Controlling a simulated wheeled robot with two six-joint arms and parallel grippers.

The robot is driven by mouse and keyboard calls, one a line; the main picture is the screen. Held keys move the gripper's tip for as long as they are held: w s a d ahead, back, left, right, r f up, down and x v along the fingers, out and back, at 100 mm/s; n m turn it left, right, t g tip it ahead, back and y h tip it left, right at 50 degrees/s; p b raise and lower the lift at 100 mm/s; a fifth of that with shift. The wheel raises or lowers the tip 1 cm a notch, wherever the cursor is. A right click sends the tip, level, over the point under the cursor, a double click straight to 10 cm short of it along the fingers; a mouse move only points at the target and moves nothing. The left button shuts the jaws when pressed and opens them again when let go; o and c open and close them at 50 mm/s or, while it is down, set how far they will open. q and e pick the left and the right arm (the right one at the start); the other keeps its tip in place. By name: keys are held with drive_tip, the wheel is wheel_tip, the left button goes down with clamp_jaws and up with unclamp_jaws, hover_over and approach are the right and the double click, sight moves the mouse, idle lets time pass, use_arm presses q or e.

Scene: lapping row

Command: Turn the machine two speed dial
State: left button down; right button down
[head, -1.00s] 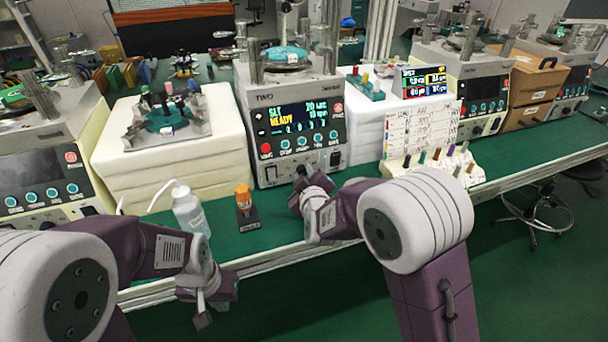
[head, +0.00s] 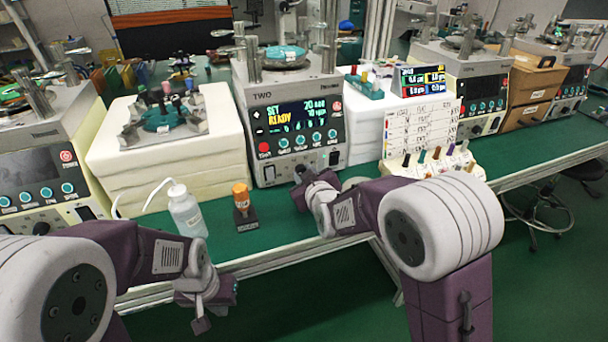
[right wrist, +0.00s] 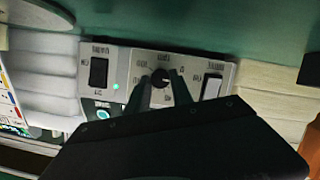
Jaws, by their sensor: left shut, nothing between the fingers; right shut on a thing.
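Machine two (head: 290,112) stands on the bench with its lit screen (head: 292,116) reading SET and READY. Its lower front panel shows in the right wrist view (right wrist: 125,62). The round black speed dial (right wrist: 160,76) sits there between a dark rocker switch (right wrist: 98,72) and a pale switch (right wrist: 212,87). My right gripper (right wrist: 160,84) is shut on the dial, one finger on each side. In the head view my right gripper (head: 303,177) is low in front of the machine and hides the dial. My left gripper (head: 201,322) hangs shut and empty before the bench edge.
A clear wash bottle (head: 187,213) and an orange-topped item (head: 241,200) stand left of my right gripper. White foam blocks (head: 165,170) flank the machine. A rack of coloured pegs (head: 430,163) is to its right.

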drive_tip(key=c, duration=1.1)
unclamp_jaws()
drive_tip(key=p+v, duration=0.1)
drive_tip(key=v, duration=0.7)
drive_tip(key=shift+r+p, duration=0.1)
drive_tip(key=shift+p, duration=0.3)
drive_tip(key=shift+s+d, duration=0.1)
drive_tip(key=shift+s, duration=0.4)
